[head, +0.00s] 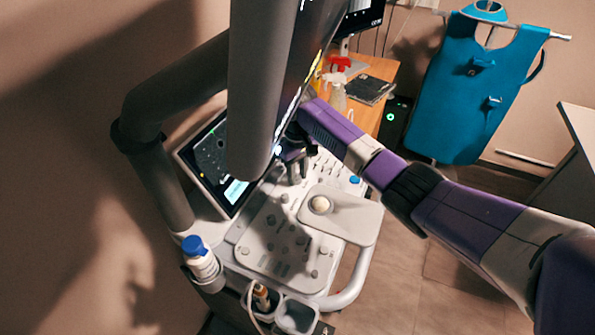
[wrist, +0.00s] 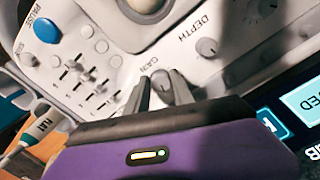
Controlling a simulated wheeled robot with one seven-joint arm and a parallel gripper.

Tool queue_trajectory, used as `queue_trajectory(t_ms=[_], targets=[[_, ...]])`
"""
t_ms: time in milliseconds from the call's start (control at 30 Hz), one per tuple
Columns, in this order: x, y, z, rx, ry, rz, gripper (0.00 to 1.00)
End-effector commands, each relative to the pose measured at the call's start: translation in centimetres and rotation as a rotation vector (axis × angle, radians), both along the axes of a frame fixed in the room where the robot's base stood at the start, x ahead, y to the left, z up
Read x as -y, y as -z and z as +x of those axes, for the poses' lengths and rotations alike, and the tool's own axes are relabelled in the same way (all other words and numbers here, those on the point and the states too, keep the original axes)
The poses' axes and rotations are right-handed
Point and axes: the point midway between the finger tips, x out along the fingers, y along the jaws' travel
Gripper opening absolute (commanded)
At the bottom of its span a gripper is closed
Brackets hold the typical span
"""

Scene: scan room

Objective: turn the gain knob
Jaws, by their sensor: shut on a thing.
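The gain knob (wrist: 162,88) is a grey round knob beside the printed GAIN label on the white control panel (head: 240,255). In the wrist view the two dark fingers of my gripper (wrist: 158,80) stand on either side of it and are shut on it. In the head view my gripper (head: 296,172) points down at the back of the panel, beside the screen. The gain knob cannot be made out there behind the fingers.
The depth knob (wrist: 207,47) sits close by, and several sliders (wrist: 94,82) line the panel. A tilted touchscreen (head: 215,160) and a large overhanging monitor (head: 255,90) crowd the left. A trackball (head: 320,204) sits on the front rest. A blue-capped bottle (head: 200,259) stands at the left edge.

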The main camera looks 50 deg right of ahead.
Motion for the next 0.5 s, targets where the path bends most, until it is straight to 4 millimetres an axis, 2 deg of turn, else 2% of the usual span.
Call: queue_trajectory(t_ms=[367, 400, 500], targets=[[0.02, -0.06, 0.06, 0.002, 0.004, -0.001, 0.00], [0.02, -0.06, 0.06, 0.002, 0.004, -0.001, 0.34], [0.02, -0.06, 0.06, 0.002, 0.003, -0.001, 0.50]])
